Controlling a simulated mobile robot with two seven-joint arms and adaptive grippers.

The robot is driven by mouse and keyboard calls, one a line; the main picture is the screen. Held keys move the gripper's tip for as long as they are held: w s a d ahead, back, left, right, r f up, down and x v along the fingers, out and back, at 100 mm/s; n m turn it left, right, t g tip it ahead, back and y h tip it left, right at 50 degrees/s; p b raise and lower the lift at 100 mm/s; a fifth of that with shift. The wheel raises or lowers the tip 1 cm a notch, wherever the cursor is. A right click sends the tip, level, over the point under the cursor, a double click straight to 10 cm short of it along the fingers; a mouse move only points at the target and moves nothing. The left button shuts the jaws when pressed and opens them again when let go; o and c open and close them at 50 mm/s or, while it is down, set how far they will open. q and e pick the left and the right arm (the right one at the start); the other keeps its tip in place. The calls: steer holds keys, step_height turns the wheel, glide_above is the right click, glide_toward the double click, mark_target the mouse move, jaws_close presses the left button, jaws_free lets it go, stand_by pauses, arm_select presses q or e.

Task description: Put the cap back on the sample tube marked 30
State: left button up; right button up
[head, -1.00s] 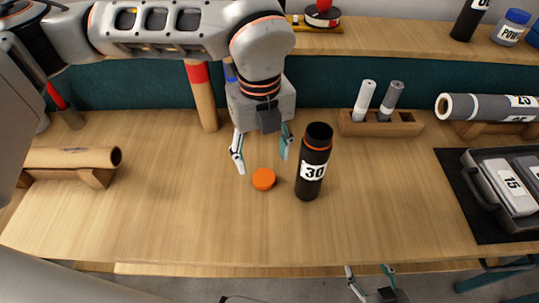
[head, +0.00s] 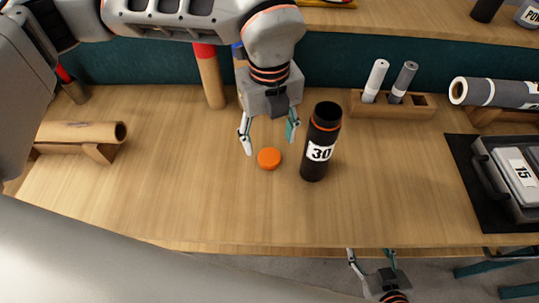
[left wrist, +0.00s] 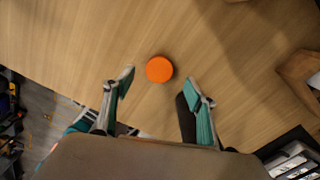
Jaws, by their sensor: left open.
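The orange cap (head: 269,158) lies flat on the wooden table, left of the sample tube. The black sample tube marked 30 (head: 320,153) stands upright with its top uncapped and an orange ring near the rim. My left gripper (head: 270,146) is open and empty above and just behind the cap. In the left wrist view the cap (left wrist: 159,69) sits just beyond the open fingertips (left wrist: 158,78), roughly centred between them. My right gripper (head: 372,254) shows at the bottom, in front of the table's edge, with its fingers apart and nothing between them.
A wooden pen block (head: 365,107) with two markers stands behind right of the tube. A grey roll (head: 497,93) and a case marked 15 (head: 517,170) are at the right. A brown roll (head: 80,132) lies on a stand at the left. The front table is clear.

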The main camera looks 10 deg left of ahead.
mark_target(269, 156)
arm_select(q)
steer(key=shift+s+f+b, duration=0.15)
steer(key=shift+f+b, duration=0.15)
steer(key=shift+f, duration=2.35)
steer(key=c, duration=0.8)
